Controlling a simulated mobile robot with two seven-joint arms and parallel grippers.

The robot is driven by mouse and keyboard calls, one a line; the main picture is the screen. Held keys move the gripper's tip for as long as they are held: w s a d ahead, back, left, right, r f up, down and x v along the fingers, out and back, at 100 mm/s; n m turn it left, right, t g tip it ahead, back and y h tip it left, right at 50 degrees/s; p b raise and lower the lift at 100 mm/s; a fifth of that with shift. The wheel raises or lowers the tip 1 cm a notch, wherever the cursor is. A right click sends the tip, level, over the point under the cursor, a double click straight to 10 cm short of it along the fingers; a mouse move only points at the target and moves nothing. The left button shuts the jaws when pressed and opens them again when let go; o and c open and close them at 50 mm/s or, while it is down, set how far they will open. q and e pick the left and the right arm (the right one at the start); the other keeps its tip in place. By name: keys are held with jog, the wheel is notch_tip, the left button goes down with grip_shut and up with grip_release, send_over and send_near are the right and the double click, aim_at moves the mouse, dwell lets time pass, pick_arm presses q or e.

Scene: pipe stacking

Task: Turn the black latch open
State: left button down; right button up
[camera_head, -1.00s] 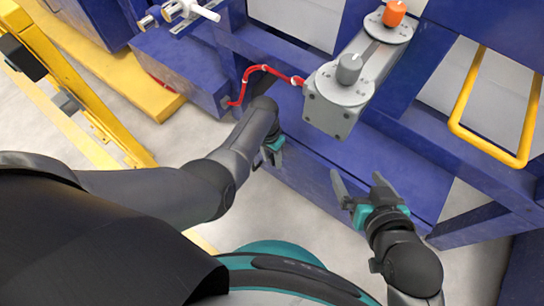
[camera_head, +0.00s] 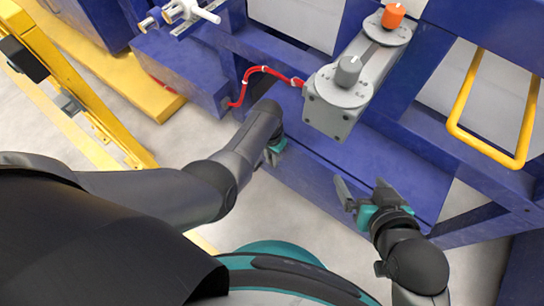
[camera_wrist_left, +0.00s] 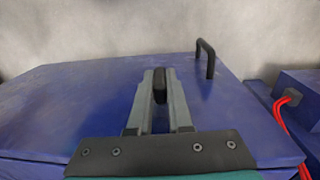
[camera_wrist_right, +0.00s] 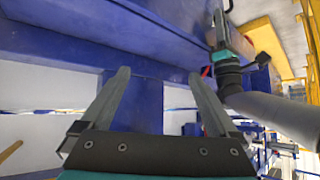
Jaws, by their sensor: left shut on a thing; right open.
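The black latch (camera_wrist_left: 160,86) shows in the left wrist view as a short upright black piece on the blue box top (camera_wrist_left: 95,95). My left gripper (camera_wrist_left: 161,92) is shut on it, with one grey finger on each side. In the head view my left gripper (camera_head: 277,148) is low against the blue structure, its fingertips mostly hidden by my wrist, and the latch cannot be seen there. My right gripper (camera_head: 362,186) is open and empty, apart from the latch. Its two spread fingers also show in the right wrist view (camera_wrist_right: 160,85).
A black U-shaped handle (camera_wrist_left: 207,58) stands on the box top, right of the latch. A red cable (camera_head: 262,70), a grey box with a grey knob (camera_head: 348,70), an orange knob (camera_head: 393,15) and a yellow bar handle (camera_head: 493,150) are nearby.

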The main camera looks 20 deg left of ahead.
pick_arm(q)
jog(key=shift+y, duration=0.5)
pick_arm(e)
jog(key=shift+s+d+g+h, duration=0.3)
jog(key=shift+s+d+g, duration=0.2)
jog(key=shift+d+g, duration=0.25)
pick_arm(q)
jog(key=c, duration=0.8)
grip_release()
jog(key=shift+c, duration=0.2)
